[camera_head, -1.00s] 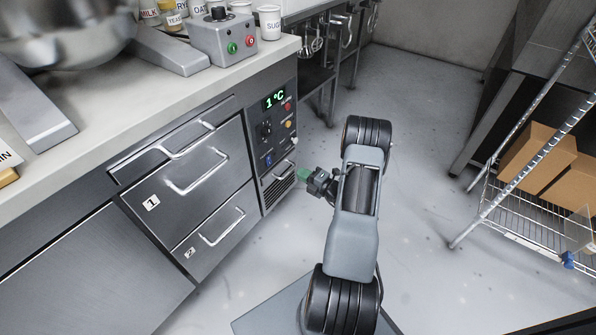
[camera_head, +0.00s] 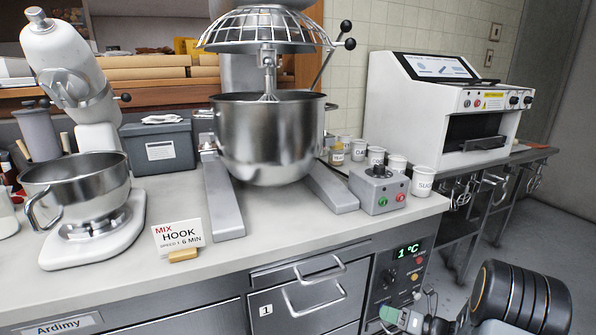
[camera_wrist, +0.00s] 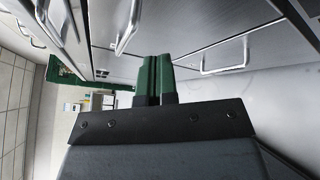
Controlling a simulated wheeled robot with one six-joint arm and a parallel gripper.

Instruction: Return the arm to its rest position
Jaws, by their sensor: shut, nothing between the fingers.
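My gripper (camera_wrist: 154,78) shows in the wrist view with its two green fingers side by side and shut, nothing between them. In the head view my gripper (camera_head: 389,316) is low at the bottom edge, in front of the fridge control panel, partly cut off by the frame. My arm is folded at the lower right of the head view. Metal drawer fronts with bar handles (camera_wrist: 224,68) show beyond the fingers in the wrist view. Whether the fingers touch anything is not seen; they look clear of the drawers.
The counter (camera_head: 330,227) carries a large mixer bowl (camera_head: 268,140), a small stand mixer (camera_head: 95,205), a "MIX HOOK" card (camera_head: 178,235), a control box (camera_head: 378,190) and several labelled cups. Drawer 1 (camera_head: 290,308) is shut. A white machine (camera_head: 425,105) stands at right.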

